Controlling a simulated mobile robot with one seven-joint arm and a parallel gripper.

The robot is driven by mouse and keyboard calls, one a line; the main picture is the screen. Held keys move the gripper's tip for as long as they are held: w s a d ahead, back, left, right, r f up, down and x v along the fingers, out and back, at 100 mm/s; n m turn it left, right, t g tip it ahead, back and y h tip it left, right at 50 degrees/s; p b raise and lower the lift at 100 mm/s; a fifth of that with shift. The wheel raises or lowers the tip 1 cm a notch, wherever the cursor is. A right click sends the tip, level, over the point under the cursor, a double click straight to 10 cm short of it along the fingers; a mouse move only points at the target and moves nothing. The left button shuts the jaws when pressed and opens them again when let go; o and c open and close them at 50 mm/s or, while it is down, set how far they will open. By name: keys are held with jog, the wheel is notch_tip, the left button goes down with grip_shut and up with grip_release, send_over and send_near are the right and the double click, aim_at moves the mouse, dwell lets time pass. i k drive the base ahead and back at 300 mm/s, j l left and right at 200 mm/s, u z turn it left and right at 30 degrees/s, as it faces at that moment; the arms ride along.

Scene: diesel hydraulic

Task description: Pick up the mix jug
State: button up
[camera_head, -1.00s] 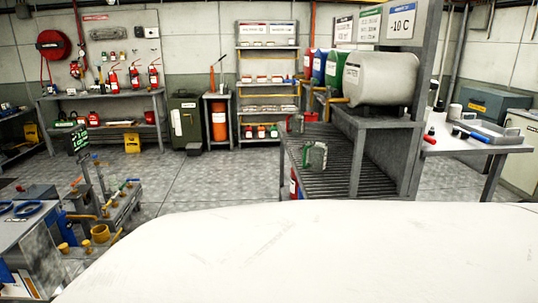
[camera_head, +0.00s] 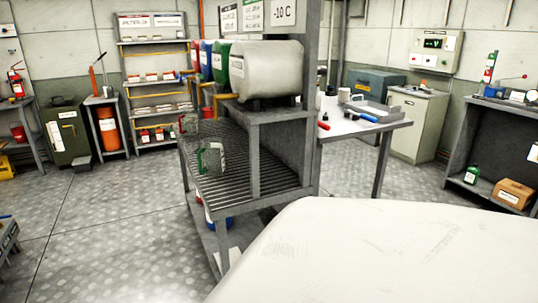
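A grey, clear-looking jug with a green handle (camera_head: 211,158) stands upright on the slatted grey shelf (camera_head: 250,184) of the dispensing rack, left of centre. A smaller jug with a red part (camera_head: 188,123) stands farther back on the same shelf, near its left edge. A small red item (camera_head: 208,112) sits behind them, partly hidden. No label is readable on either jug, so I cannot tell which one is the mix jug. My gripper is not in view.
The rack carries a big white tank (camera_head: 265,68) and coloured tanks above the shelf; a grey post stands at its right. A worktable (camera_head: 355,125) with tools is to the right. Floor (camera_head: 110,215) left of the rack is clear. My white body fills the lower right.

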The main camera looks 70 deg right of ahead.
aim_at(211, 150)
jog(key=z, duration=1.6)
jog(key=i+l+u, duration=0.1)
jog(key=i, duration=0.4)
jog(key=i+l, duration=0.25)
jog(key=i, duration=0.25)
jog(key=i+l+u, duration=0.15)
jog(key=i, duration=0.35)
